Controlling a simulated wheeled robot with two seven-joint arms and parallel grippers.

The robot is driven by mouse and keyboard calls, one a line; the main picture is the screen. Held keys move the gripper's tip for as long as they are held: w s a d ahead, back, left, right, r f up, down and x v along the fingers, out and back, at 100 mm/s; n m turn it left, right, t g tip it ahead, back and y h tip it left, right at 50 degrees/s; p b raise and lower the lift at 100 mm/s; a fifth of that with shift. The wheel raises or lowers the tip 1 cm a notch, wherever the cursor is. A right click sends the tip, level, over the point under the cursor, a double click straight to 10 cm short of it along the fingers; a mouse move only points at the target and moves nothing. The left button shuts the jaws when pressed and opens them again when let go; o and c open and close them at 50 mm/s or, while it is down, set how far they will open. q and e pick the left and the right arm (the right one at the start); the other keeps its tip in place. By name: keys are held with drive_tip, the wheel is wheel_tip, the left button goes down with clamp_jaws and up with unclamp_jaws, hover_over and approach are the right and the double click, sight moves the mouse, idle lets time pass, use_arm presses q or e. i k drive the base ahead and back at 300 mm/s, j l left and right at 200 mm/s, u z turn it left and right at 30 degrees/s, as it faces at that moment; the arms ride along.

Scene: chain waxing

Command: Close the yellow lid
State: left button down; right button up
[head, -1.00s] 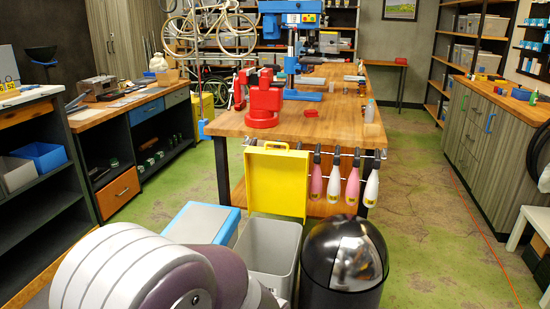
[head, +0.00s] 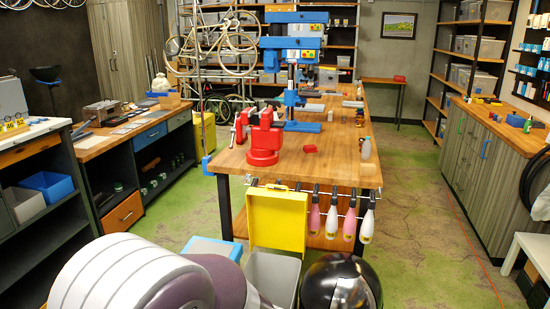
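The yellow lid (head: 277,219) stands upright, open, at the back edge of a grey bin (head: 272,278) in front of the wooden workbench. The bin's lower part is cut off by the bottom edge of the head view. My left arm fills the lower left and covers part of the bin's left side. No gripper fingers show in the head view; neither my left nor my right gripper is in view.
Green floor (head: 430,230) is clear at right.

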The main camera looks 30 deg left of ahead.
sight(277, 219)
drive_tip(key=i+j+u, duration=0.1)
drive_tip(key=j+u, duration=0.3)
drive_tip(key=i+j+u, duration=0.2)
drive_tip(key=j+u, duration=0.2)
drive_tip(key=i+j+u, duration=0.2)
drive_tip(key=u, duration=0.2)
drive_tip(key=i+j+u, duration=0.25)
drive_tip(key=u, duration=0.15)
drive_tip(key=i+j+u, duration=0.15)
drive_tip(key=u, duration=0.25)
drive_tip(key=i+j+u, duration=0.3)
drive_tip(key=i+u, duration=0.15)
drive_tip(key=i, duration=0.2)
drive_tip(key=i+j+u, duration=0.1)
drive_tip(key=i+u, duration=0.4)
drive_tip(key=i, duration=0.15)
drive_tip(key=i+l+z, duration=0.1)
drive_tip(key=i+z, duration=0.2)
drive_tip(key=z, duration=0.15)
drive_tip(key=i+z, duration=0.25)
drive_tip(key=z, duration=0.2)
drive_tip(key=i+j+z, duration=0.1)
drive_tip(key=i+z, duration=0.2)
drive_tip(key=z, duration=0.15)
drive_tip(key=i+j+z, duration=0.2)
drive_tip(key=z, duration=0.25)
drive_tip(key=i, duration=0.05)
